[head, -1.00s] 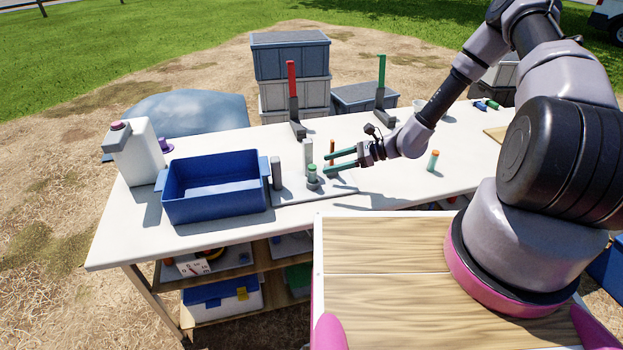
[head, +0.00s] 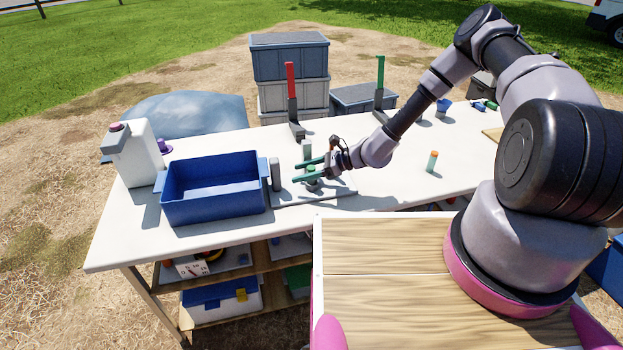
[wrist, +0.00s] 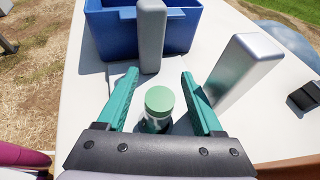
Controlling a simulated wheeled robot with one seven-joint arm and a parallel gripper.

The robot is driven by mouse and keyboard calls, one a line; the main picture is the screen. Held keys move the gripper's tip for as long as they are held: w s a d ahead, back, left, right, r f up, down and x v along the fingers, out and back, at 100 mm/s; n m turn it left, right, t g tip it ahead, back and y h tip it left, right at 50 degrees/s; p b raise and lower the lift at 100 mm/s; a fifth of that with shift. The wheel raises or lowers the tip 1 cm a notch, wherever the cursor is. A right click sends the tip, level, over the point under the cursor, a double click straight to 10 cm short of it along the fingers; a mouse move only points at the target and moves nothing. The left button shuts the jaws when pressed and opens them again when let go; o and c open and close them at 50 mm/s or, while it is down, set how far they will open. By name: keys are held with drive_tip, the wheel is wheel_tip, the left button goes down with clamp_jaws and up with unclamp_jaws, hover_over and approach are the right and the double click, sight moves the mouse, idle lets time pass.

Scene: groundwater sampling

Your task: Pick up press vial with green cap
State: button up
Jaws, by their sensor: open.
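The press vial with the green cap (wrist: 159,100) stands upright between the two teal fingers of my gripper (wrist: 160,95) in the wrist view. The fingers are open, with a gap on each side of the cap. In the head view my gripper (head: 307,170) is low over the grey press plate, and its fingers partly hide the vial (head: 312,183). The vial's lower body is mostly hidden in the wrist view.
Grey posts (wrist: 151,35) and (wrist: 245,65) rise close beyond my fingertips. A blue bin (head: 215,187) stands left of the press plate (head: 325,194). An orange-capped vial (head: 432,162) stands to the right, with clear table around it. Red (head: 291,85) and green (head: 380,75) levers stand behind.

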clamp_jaws()
